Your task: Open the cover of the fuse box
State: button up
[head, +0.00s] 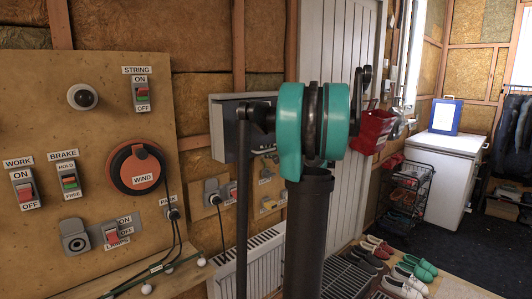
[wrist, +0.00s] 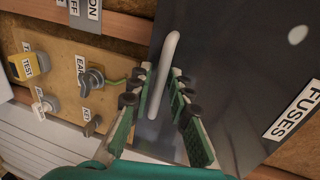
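The fuse box shows in the wrist view as a dark grey cover (wrist: 245,60) with a white FUSES label (wrist: 294,110) at the right. A pale, slim bar handle (wrist: 164,70) is on the cover near its left edge. My gripper (wrist: 162,84) is open, its green-padded fingers on either side of the handle. A gap seems to show on each side, though contact is hard to rule out. The cover looks shut. In the head view a grey box (head: 224,124), apparently the fuse box, is largely hidden behind my teal arm joint, and my gripper is hidden there.
Left of the cover in the wrist view, a wooden board bears a rotary switch (wrist: 93,80) and a yellow TEST switch (wrist: 27,66). A white radiator (head: 262,262) stands below the box. A red bin (head: 372,130) hangs at right; shoes (head: 405,280) lie on the floor.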

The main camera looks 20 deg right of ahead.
jog(key=shift+w+a, duration=0.15)
jog(key=shift+w, duration=0.15)
jog(key=shift+c, duration=0.6)
grip_shut()
